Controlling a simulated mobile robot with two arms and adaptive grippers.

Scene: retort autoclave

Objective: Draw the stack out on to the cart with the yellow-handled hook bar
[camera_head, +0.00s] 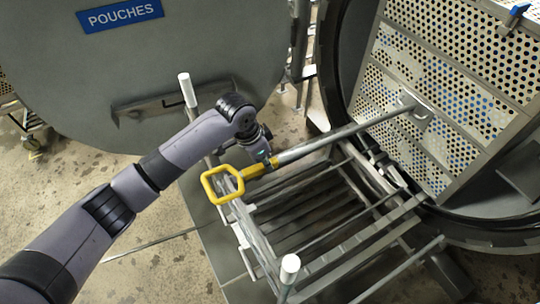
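The hook bar (318,146) is a long grey rod with a yellow looped handle (220,188). My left gripper (268,160) is at the bar just ahead of the handle; its fingers seem closed around the rod. The bar's far end is at a bracket (422,116) on the front of the stack (435,85) of perforated trays inside the round vessel; I cannot tell whether it is hooked. The cart (345,262), a slatted metal frame with rails, stands empty in front of the vessel opening. My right gripper is not in view.
White-capped posts (187,90) rise at the cart's corners. The dark vessel rim (345,60) surrounds the stack. Stained floor (150,255) is free at the lower left.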

